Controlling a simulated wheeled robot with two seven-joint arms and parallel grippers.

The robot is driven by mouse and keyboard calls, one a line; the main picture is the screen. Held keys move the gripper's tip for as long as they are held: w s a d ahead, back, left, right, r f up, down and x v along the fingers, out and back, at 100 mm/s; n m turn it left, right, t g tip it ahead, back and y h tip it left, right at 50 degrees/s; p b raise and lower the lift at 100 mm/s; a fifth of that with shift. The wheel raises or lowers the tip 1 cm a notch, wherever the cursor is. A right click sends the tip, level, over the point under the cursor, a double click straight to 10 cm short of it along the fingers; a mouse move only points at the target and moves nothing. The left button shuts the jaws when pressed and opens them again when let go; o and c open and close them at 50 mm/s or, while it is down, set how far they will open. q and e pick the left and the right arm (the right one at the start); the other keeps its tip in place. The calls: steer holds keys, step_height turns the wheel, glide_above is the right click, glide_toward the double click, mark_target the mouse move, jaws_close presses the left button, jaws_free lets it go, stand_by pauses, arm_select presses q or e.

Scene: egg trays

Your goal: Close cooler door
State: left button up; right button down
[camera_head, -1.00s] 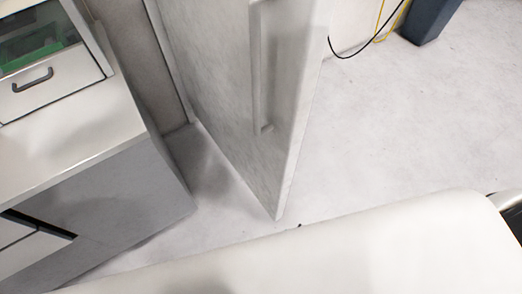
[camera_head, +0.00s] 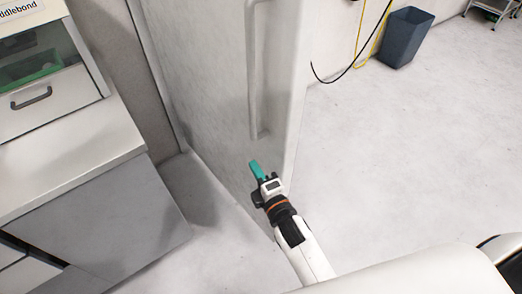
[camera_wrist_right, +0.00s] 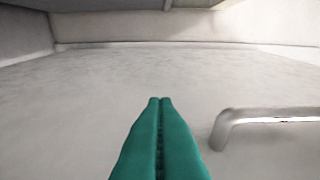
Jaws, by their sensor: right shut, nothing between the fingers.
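The cooler door (camera_head: 212,110) is a tall pale grey panel standing ajar, with a long vertical bar handle (camera_head: 253,75) on its face. My right gripper (camera_head: 257,169) is shut and empty, its teal fingers in front of the door's face, below the handle's lower end. In the right wrist view the teal fingertips (camera_wrist_right: 160,102) are pressed together and point over the door's surface (camera_wrist_right: 90,100), with the handle (camera_wrist_right: 262,115) at the right. I cannot tell whether the fingers touch the door. My left gripper is not in view.
The floor at right (camera_head: 400,150) is clear.

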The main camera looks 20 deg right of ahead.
mark_target(261, 151)
steer(key=w+d, duration=0.1)
steer(key=w, duration=0.1)
steer(key=w+d, duration=0.1)
steer(key=w, duration=0.1)
steer(key=w+d+p, duration=0.1)
steer(key=shift+w, duration=0.4)
